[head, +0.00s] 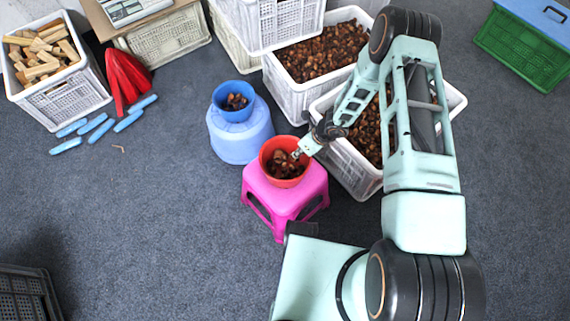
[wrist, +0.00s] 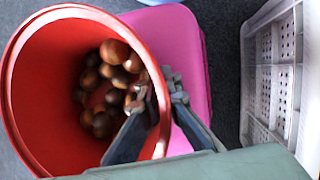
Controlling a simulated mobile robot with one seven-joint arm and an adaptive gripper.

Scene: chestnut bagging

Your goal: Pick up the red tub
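The red tub (head: 270,161) stands on a pink stool (head: 288,197) and holds several brown chestnuts (wrist: 108,80). In the wrist view the red tub (wrist: 45,105) fills the left side with its mouth facing the camera. My gripper (head: 300,153) is at the right side of the tub's rim. In the wrist view my gripper (wrist: 161,95) straddles the rim, one dark finger inside the tub and one outside. Both fingertips are close to the wall, but I cannot tell whether they press on it.
A blue tub (head: 232,113) with chestnuts stands on an upturned blue bucket (head: 240,142) behind the red tub. White crates (head: 290,101) of chestnuts stand behind and to the right, near my arm. Grey carpet (head: 160,230) to the left is clear.

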